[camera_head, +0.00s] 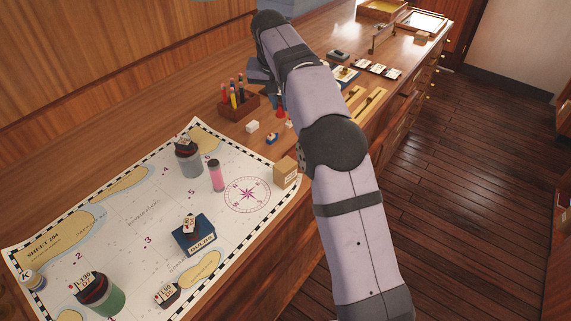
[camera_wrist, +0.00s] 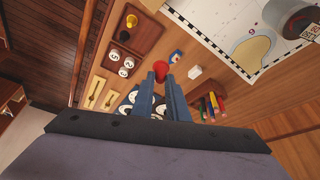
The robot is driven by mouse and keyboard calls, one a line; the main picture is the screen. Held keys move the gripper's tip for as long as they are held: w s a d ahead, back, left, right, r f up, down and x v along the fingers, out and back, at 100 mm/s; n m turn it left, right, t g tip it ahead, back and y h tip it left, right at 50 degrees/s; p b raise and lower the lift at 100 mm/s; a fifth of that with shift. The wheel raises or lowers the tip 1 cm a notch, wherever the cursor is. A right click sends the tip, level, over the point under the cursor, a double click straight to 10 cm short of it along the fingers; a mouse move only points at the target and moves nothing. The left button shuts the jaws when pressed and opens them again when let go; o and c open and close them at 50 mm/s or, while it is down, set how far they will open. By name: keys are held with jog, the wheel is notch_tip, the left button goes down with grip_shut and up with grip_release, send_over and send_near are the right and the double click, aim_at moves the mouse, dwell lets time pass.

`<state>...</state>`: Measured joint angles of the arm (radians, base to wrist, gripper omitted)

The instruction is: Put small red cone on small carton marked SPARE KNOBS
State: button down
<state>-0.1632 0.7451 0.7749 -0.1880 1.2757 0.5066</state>
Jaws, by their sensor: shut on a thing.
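The small red cone (camera_wrist: 159,72) is between the fingertips of my gripper (camera_wrist: 160,76) in the wrist view, and the jaws are shut on it. In the head view the red cone (camera_head: 280,112) shows just left of my arm, beside the pen holder. Most of my gripper is hidden behind my arm there. A small tan carton (camera_head: 286,173) stands at the right edge of the chart, close to the counter's front edge and nearer the head camera than the cone. Its lettering cannot be read. Part of a tan box (camera_wrist: 153,3) shows at the top edge of the wrist view.
A wooden pen holder (camera_head: 238,104), a white block (camera_head: 252,126) and a small blue object (camera_head: 272,138) stand near the cone. The chart (camera_head: 130,225) carries jars, a pink vial (camera_head: 216,175) and a blue box (camera_head: 194,236). Brass strips (camera_wrist: 94,90) and a tray (camera_wrist: 141,34) lie on the counter.

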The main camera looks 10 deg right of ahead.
jog(key=s+a+r, duration=0.2)
jog(key=s+r, duration=0.2)
jog(key=p, duration=0.2)
send_over(287, 161)
jog(key=s, duration=0.2)
jog(key=shift+m, duration=0.4)
jog(key=shift+a+f, duration=0.15)
jog(key=shift+f, duration=2.2)
jog(key=shift+a+f, duration=0.15)
jog(key=shift+f, duration=2.25)
jog(key=shift+a+f, duration=0.15)
jog(key=shift+f, duration=2.2)
jog(key=shift+f, duration=0.1)
jog(key=shift+f, duration=0.1)
jog(key=c, duration=1.7)
grip_release()
jog(key=shift+c, duration=0.2)
